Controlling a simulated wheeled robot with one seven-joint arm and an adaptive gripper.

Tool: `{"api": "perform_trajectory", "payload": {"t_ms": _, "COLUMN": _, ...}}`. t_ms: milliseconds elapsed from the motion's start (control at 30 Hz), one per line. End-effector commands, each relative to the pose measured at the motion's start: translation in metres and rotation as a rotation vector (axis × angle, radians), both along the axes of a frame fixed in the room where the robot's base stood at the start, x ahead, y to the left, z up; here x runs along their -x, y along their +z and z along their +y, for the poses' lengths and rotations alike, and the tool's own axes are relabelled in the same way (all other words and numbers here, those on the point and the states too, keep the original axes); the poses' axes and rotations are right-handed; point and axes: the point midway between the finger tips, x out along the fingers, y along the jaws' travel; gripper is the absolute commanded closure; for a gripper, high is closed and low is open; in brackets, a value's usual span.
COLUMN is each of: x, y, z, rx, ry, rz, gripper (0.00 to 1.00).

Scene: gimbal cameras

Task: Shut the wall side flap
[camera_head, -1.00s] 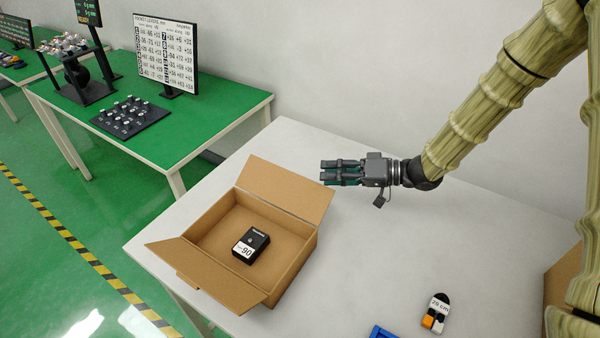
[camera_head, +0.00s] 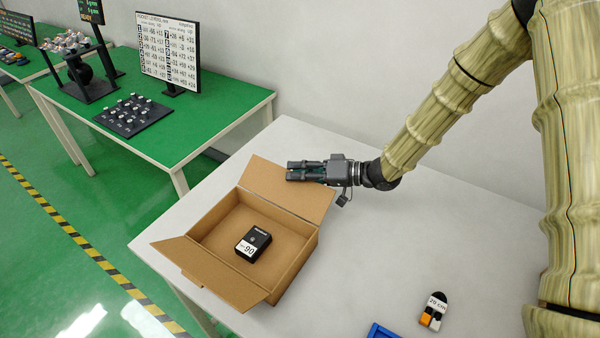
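An open brown cardboard box (camera_head: 296,268) stands on the white table. Its wall side flap (camera_head: 262,185) is raised and leans outward toward the wall. The opposite flap (camera_head: 215,272) spreads outward on the near side. A black device (camera_head: 253,245) with a white "90" label lies inside the box. My gripper (camera_head: 289,171) is at the wall side flap, its fingers pointing left and overlapping the flap's upper right part in the picture. I cannot tell whether it touches the flap. The fingers lie close together and look empty; whether they are fully shut is unclear.
A small orange, white and black item (camera_head: 433,310) and a blue tray edge (camera_head: 383,331) lie at the front right of the white table (camera_head: 365,255). A green table (camera_head: 215,115) with a number board (camera_head: 168,53) stands beyond the box. The wall runs close behind.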

Motion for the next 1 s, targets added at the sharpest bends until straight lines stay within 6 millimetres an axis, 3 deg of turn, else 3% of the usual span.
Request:
{"api": "perform_trajectory", "payload": {"t_ms": 67, "x": 0.0001, "y": -0.0001, "z": -0.0003, "rx": 0.0, "ry": 0.0, "rz": 0.0, "gripper": 0.72}}
{"api": "perform_trajectory", "payload": {"t_ms": 200, "x": 0.0001, "y": 0.0, "z": -0.0006, "rx": 0.0, "ry": 0.0, "rz": 0.0, "gripper": 0.97}}
{"api": "perform_trajectory", "payload": {"t_ms": 233, "x": 0.0001, "y": 0.0, "z": -0.0006, "rx": 0.0, "ry": 0.0, "rz": 0.0, "gripper": 1.0}}
{"api": "perform_trajectory", "payload": {"t_ms": 1000, "x": -0.0025, "y": 0.0008, "z": -0.0015, "rx": 0.012, "ry": -0.001, "rz": -0.014, "gripper": 1.0}}
